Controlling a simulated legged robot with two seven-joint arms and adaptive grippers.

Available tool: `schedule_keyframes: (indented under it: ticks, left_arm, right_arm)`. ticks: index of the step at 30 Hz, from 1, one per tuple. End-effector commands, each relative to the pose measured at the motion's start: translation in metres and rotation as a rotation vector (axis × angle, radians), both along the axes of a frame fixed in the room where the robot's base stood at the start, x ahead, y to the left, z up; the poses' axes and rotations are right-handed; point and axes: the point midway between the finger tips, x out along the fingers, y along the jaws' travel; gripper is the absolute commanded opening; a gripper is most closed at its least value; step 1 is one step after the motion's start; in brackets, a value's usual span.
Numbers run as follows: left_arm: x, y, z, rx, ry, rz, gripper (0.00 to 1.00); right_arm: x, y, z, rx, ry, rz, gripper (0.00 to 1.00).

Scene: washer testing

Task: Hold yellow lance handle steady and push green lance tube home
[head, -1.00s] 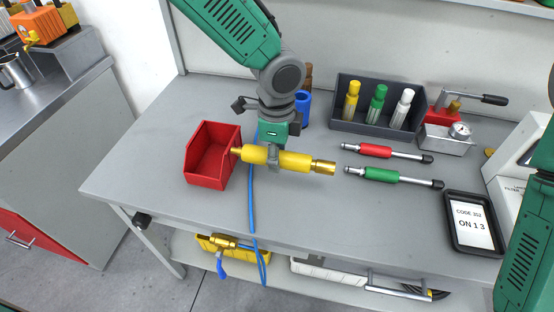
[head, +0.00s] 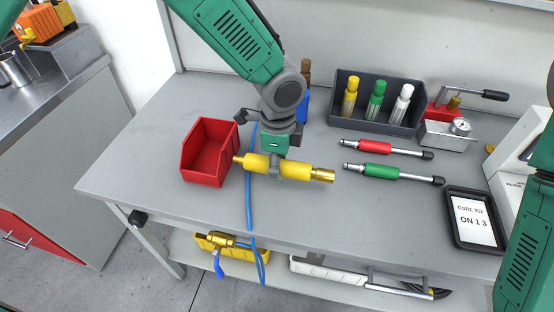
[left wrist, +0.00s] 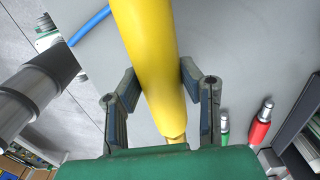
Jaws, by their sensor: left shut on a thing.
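The yellow lance handle (head: 293,170) has a brass end at the right and a thin tip at the left. My left gripper (head: 274,167) is shut around its middle and holds it roughly level, seemingly above the bench. In the left wrist view, the yellow handle (left wrist: 150,60) runs between the two fingers (left wrist: 160,95). The green lance tube (head: 382,172) lies on the bench to the right, apart from the handle. Its metal tip points left. The green tube (left wrist: 224,127) also shows in the left wrist view. My right gripper is out of view; only part of that arm shows.
A red lance tube (head: 375,148) lies behind the green one. A red bin (head: 187,157) stands left of the handle, a dark rack (head: 340,110) with bottles at the back. A blue hose (head: 249,205) crosses the bench. A framed sign (head: 468,244) lies at front right.

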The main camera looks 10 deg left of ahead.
Motion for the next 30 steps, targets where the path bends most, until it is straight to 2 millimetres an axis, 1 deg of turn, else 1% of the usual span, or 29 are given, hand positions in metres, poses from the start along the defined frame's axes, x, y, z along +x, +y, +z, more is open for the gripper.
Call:
schedule_keyframes:
  ticks: [24, 30]
  left_arm:
    - [0.0, -0.005, -0.047, 0.0, -0.002, -0.001, 0.0]
    - [0.0, -0.006, -0.053, 0.0, -0.002, -0.001, 0.0]
  right_arm:
    - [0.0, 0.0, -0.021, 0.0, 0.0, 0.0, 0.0]
    - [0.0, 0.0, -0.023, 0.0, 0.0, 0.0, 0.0]
